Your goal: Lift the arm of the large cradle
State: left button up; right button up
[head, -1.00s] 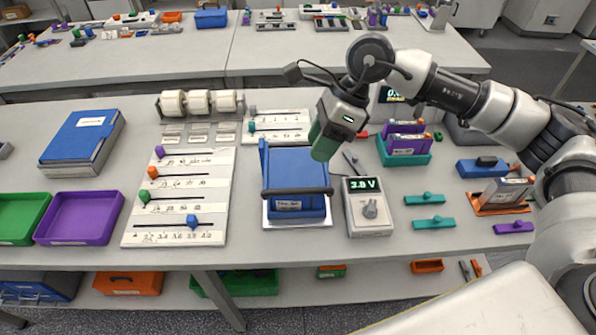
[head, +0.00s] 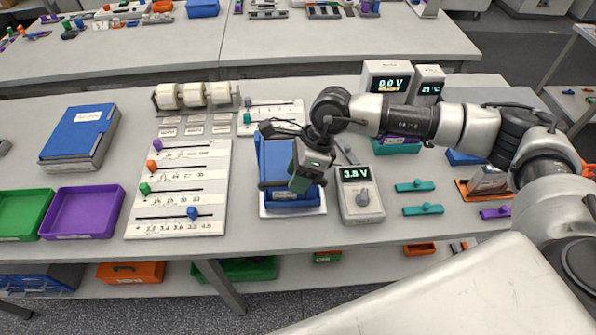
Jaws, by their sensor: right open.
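The large cradle, a blue block (head: 273,152) on a white base plate, stands at the middle of the front bench. Its arm, a dark bar (head: 272,185), lies low across the cradle's front. My left gripper is not in view.
A 3.8 V meter (head: 361,203) stands close right of the cradle. A white slider board (head: 180,190) lies to the left, with rollers (head: 196,95) behind. Teal clips (head: 422,210) lie farther right. A purple tray (head: 82,212) is at the left.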

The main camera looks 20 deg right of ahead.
jog(key=shift+c, duration=0.2)
grip_shut()
